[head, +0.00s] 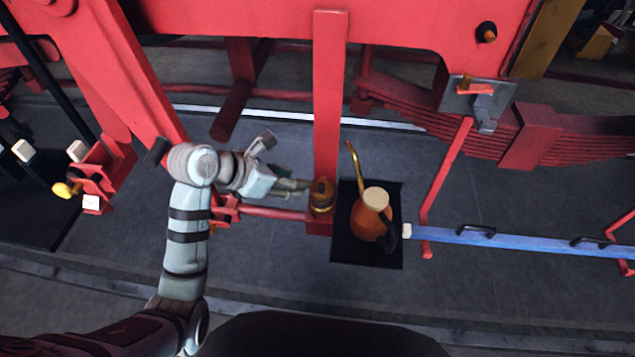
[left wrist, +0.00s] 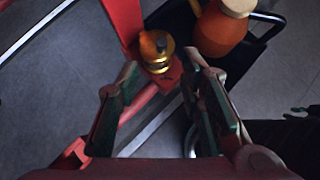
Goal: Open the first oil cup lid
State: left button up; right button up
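The first oil cup (head: 321,195) is a small brass cup with an orange-brown top, at the foot of a red vertical post. In the left wrist view the same cup (left wrist: 158,63) shows a gold rim and a small dark knob on top. I cannot tell the lid's exact position. My left gripper (head: 302,187) reaches in from the left, its fingertips close beside the cup. In the wrist view the left gripper (left wrist: 163,72) is open, with the cup just beyond and between its fingertips, not gripped. My right gripper is not clearly in view.
A copper oil can (head: 367,222) with a brass spout stands on a black tray (head: 350,257) just right of the cup. A blue bar (head: 540,240) with black handles lies further right. Red beams and a leaf spring (head: 535,135) stand behind. Grey floor is clear in front.

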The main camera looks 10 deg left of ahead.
aim_at(321, 185)
pick_arm(q)
jog(key=x, duration=1)
jog(key=shift+w+d+f, duration=0.1)
jog(key=shift+d+f, duration=0.05)
jog(key=shift+d, duration=0.1)
jog(key=shift+c, duration=0.5)
grip_shut()
